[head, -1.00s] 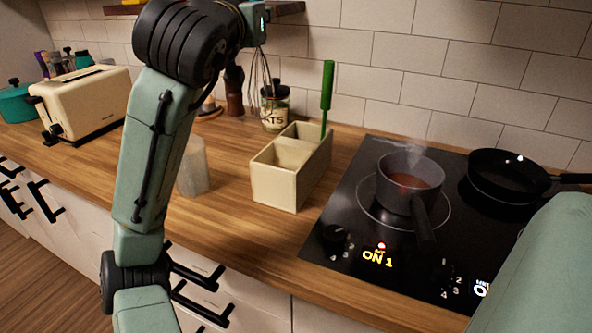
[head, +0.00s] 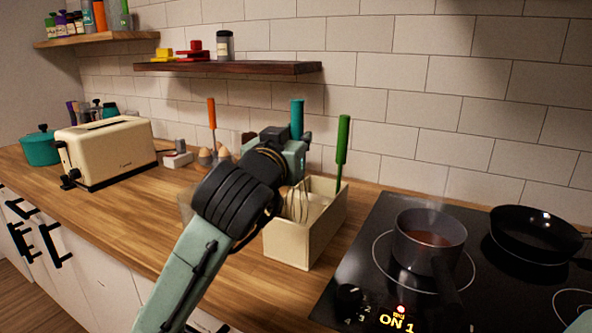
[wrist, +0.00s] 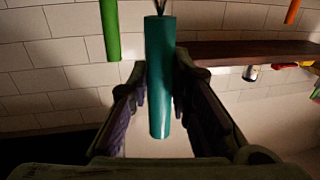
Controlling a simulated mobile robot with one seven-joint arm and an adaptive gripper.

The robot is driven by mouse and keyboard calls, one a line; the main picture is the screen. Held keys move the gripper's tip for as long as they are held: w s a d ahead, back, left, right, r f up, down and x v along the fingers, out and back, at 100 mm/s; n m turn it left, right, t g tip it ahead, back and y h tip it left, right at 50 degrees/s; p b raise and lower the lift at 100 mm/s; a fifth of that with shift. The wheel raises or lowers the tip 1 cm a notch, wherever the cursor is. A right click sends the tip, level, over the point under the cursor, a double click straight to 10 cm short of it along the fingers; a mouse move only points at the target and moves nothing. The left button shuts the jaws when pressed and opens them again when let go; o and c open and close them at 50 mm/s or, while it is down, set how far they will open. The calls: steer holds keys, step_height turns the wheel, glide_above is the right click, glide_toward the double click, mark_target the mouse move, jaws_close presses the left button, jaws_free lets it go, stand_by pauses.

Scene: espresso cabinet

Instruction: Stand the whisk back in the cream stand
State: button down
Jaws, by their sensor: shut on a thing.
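The whisk has a teal handle (head: 297,118) and thin wire loops (head: 297,205) pointing down. My gripper (head: 303,143) is shut on the handle, which also shows upright between the fingers (wrist: 160,80) in the wrist view. The cream stand (head: 290,245) is an open box with a divider, on the counter left of the stove. The wire loops overlap its opening in the head view; how deep they reach inside I cannot tell. A green-handled tool (head: 342,140) stands at the stand's back right. My arm hides part of the stand's left side.
A steaming pot (head: 428,245) and a black pan (head: 535,232) are on the stove at right. A dark shelf (head: 230,68) is on the wall above. Eggs (head: 205,157) and a cream toaster (head: 108,152) stand further left.

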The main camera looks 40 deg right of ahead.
steer(key=shift+f, duration=2.3)
steer(key=c, duration=1.5)
jaws_free()
